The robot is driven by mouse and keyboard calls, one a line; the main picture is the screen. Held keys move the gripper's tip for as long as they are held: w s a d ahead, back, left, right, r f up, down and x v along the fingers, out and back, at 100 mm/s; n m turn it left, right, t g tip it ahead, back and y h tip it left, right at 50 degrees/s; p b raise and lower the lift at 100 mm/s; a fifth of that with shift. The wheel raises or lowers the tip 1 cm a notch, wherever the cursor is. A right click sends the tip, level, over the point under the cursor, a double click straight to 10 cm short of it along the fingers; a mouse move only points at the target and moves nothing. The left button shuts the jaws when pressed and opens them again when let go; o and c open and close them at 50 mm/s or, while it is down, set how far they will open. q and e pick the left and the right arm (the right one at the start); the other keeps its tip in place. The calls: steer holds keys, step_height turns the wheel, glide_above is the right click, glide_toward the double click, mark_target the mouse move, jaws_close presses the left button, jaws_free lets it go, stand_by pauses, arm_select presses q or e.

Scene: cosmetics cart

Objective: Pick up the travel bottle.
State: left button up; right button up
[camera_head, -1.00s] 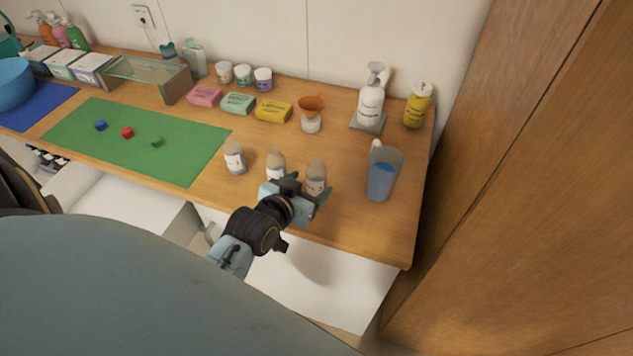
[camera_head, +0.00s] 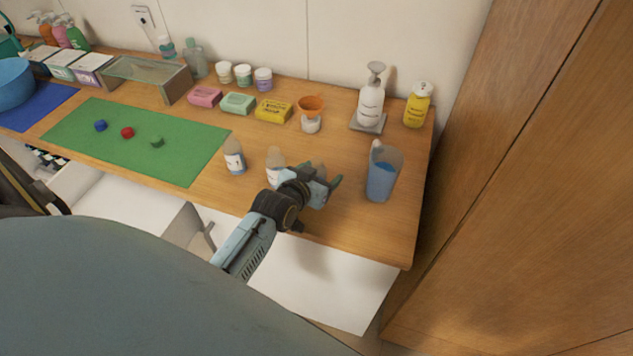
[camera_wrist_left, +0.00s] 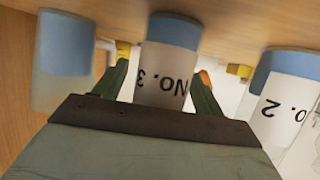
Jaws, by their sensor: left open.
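Three small clear travel bottles with white labels and some blue at the base stand in a row near the front edge. The leftmost (camera_head: 235,158) and the bottle marked NO. 2 (camera_head: 275,163) are clear of my fingers; NO. 2 also shows in the left wrist view (camera_wrist_left: 285,95). The bottle marked NO. 3 (camera_wrist_left: 165,65) stands between my left gripper's fingers. My left gripper (camera_head: 328,185) is open around it; whether the fingers touch it I cannot tell. In the head view my gripper mostly hides this bottle. My right gripper is not in view.
A jug of blue liquid (camera_head: 382,175) stands close to the right of my gripper. An orange funnel (camera_head: 311,104) and a pump bottle (camera_head: 370,100) stand behind. A green mat (camera_head: 180,165) with blue, red and green caps lies to the left.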

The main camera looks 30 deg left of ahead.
arm_select(q)
steer(key=c, duration=1.1)
